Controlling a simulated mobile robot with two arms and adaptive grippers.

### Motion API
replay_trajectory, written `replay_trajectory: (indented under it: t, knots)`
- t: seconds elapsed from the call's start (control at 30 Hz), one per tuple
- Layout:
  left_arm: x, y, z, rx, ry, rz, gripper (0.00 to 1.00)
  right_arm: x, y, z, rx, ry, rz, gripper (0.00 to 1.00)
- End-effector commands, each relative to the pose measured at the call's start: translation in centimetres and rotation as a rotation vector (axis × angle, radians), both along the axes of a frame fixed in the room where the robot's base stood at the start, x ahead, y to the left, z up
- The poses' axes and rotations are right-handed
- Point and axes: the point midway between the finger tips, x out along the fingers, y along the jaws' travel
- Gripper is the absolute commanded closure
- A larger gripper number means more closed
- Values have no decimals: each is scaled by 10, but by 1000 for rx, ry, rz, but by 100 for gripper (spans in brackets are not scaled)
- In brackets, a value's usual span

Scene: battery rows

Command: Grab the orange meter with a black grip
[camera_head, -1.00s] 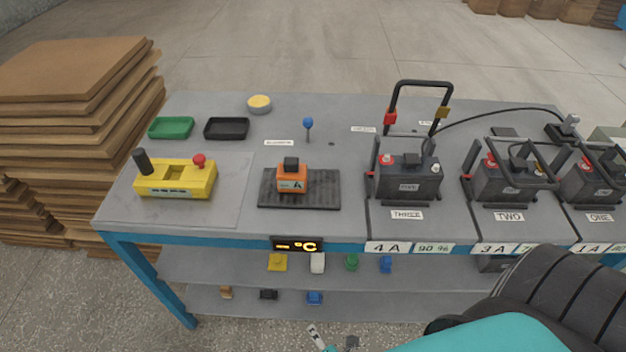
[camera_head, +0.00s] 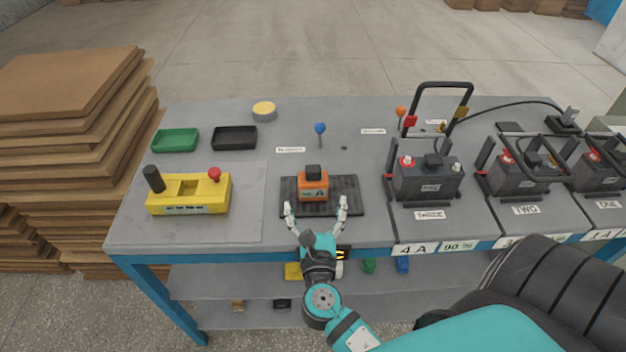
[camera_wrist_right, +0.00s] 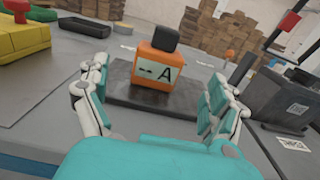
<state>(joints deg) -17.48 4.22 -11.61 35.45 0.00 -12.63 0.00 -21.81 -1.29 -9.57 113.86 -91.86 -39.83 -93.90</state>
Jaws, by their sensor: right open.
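The orange meter (camera_head: 313,187) with a black grip on top (camera_head: 313,171) stands upright on a dark ribbed mat (camera_head: 350,197) on the table. In the right wrist view the meter (camera_wrist_right: 152,72) shows its face with an "A", and its black grip (camera_wrist_right: 164,36) is on top. My right gripper (camera_head: 315,207) is open and empty at the front edge of the mat, its fingers spread to either side in front of the meter. In the right wrist view the fingers (camera_wrist_right: 155,95) frame the meter without touching it. My left gripper is not in view.
A yellow device (camera_head: 188,194) stands left of the mat. Green (camera_head: 175,140) and black (camera_head: 235,138) trays lie behind it. A battery (camera_head: 427,183) with a tall black handle stands right of the mat. A blue-headed pin (camera_head: 320,129) stands behind the meter.

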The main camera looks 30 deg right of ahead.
Motion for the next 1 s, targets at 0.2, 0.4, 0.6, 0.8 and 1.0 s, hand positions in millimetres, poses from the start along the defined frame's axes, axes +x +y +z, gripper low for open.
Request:
replay_trajectory:
  t: [0.2, 0.4, 0.6, 0.8, 1.0]
  knots:
    - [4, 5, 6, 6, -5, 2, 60, 25, -15, 1, 0, 0, 0, 6]
    - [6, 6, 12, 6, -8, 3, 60, 38, -23, 5, 0, -2, 0, 6]
    - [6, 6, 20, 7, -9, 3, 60, 64, -38, 8, 1, 0, 0, 6]
    - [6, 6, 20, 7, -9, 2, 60, 73, -43, 6, 2, 1, 2, 6]
    - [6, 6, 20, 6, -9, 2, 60, 72, -43, 6, 2, 1, 2, 11]
